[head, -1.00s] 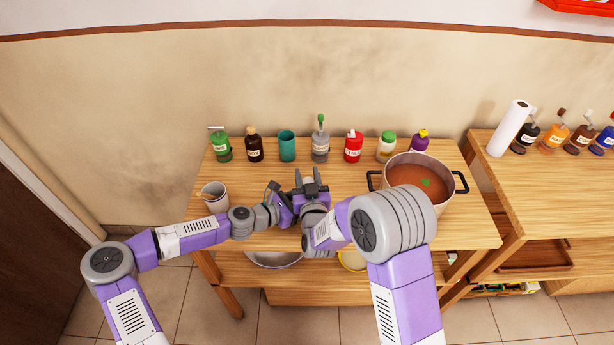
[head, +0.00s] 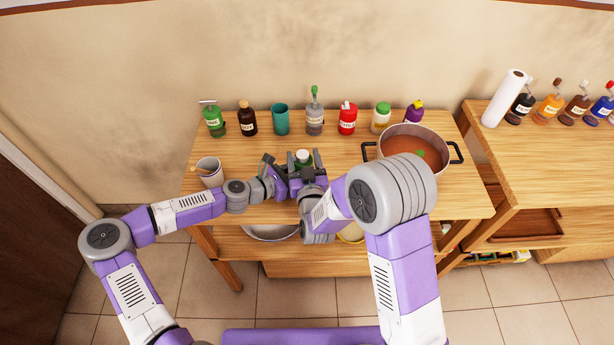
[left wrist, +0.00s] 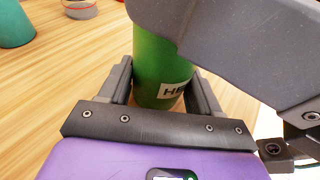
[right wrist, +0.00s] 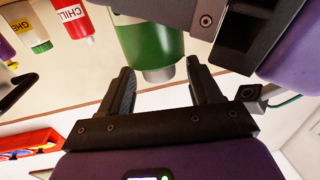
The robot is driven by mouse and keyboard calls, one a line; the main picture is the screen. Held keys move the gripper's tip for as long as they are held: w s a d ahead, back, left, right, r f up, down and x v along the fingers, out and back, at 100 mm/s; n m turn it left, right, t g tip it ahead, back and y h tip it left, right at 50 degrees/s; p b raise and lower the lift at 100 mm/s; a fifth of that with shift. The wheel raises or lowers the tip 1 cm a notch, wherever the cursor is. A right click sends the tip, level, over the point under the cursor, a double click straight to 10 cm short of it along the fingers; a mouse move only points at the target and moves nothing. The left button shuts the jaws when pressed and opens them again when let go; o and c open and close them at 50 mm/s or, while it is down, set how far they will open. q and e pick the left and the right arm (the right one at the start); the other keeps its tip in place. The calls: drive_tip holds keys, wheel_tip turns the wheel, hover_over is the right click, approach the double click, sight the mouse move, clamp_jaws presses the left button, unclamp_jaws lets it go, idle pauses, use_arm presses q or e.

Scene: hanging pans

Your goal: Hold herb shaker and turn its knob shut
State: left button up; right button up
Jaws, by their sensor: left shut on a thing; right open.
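The herb shaker (head: 304,156) is a green cylinder with a white label reading "HE…", seen closest in the left wrist view (left wrist: 160,65). My left gripper (left wrist: 163,80) is shut on its body and holds it over the table's front part. In the right wrist view the shaker (right wrist: 148,40) ends in a pale grey knob (right wrist: 158,75). My right gripper (right wrist: 159,68) is open, its fingertips on either side of the knob with gaps visible. In the head view my right gripper (head: 306,160) and left gripper (head: 275,168) are close together and partly hide the shaker.
Several bottles and a teal cup (head: 281,120) line the table's back edge, with a red chili bottle (head: 347,120) among them. A pot of soup (head: 410,145) stands right, a white cup (head: 209,172) left.

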drive_tip(key=s+d, duration=0.1)
drive_tip(key=s, duration=0.7)
drive_tip(key=shift+s, duration=0.15)
use_arm(q)
drive_tip(key=o, duration=1.2)
drive_tip(key=shift+c, duration=0.2)
